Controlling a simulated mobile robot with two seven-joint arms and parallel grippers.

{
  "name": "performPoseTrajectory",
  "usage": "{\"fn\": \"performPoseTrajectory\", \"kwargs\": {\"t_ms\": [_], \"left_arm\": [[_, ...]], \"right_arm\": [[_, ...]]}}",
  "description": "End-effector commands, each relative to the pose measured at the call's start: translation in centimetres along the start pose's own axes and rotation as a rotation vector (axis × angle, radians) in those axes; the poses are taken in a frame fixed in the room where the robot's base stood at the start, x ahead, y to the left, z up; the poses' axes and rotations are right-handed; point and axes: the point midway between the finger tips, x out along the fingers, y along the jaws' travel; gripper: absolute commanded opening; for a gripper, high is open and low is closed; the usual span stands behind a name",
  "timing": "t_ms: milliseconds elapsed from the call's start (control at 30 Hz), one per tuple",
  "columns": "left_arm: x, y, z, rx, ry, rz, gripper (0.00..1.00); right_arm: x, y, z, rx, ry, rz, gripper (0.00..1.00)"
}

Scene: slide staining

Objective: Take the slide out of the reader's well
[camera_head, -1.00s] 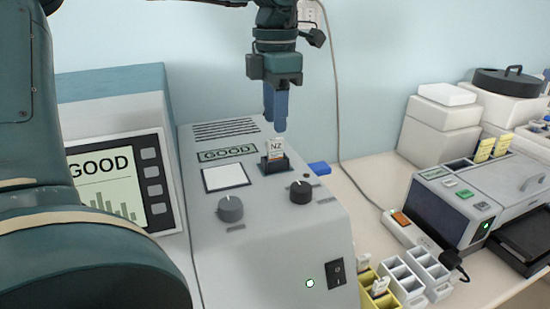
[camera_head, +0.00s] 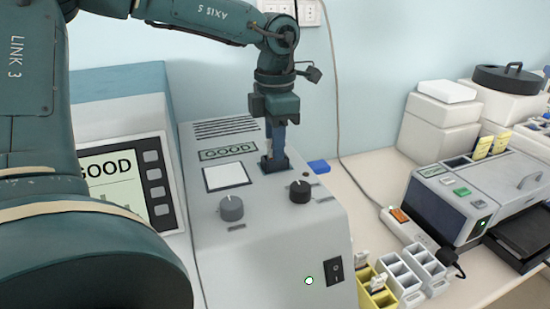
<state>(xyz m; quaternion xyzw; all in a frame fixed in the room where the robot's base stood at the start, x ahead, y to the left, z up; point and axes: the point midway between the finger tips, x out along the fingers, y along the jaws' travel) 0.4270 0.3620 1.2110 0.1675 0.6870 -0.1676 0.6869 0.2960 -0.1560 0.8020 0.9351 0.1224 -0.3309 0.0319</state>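The reader (camera_head: 275,245) is a grey sloped box with two knobs, a white square and a label reading GOOD. Its well is a small dark holder (camera_head: 275,165) on the sloped top. My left gripper (camera_head: 277,150) points straight down with its blue fingers at the mouth of the well. The fingers cover the place of the slide, so the slide cannot be made out clearly. I cannot tell whether the fingers are closed on it. My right gripper is not in view.
A monitor (camera_head: 110,175) reading GOOD stands left of the reader. Slide racks (camera_head: 402,275) stand at front right, near a grey machine (camera_head: 460,200). A cable hangs down the wall.

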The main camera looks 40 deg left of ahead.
Motion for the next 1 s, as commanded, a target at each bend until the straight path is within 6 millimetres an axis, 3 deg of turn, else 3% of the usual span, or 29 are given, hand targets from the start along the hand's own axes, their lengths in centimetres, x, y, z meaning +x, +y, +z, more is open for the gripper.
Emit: {"fn": "performPoseTrajectory", "kwargs": {"t_ms": [267, 667, 767, 1000], "left_arm": [[-0.1, 0.0, 0.0, 0.0, 0.0, 0.0, 0.0], [-0.2, 0.0, 0.0, 0.0, -0.001, 0.001, 0.0], [-1.0, 0.0, 0.1, -0.001, -0.004, 0.002, 0.0], [-5.6, 0.1, 0.1, -0.001, -0.005, 0.004, 0.0]], "right_arm": [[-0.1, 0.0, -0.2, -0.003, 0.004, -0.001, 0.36], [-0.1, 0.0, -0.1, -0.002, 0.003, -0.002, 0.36], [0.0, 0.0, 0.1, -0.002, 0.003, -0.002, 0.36], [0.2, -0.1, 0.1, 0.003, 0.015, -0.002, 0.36]]}}
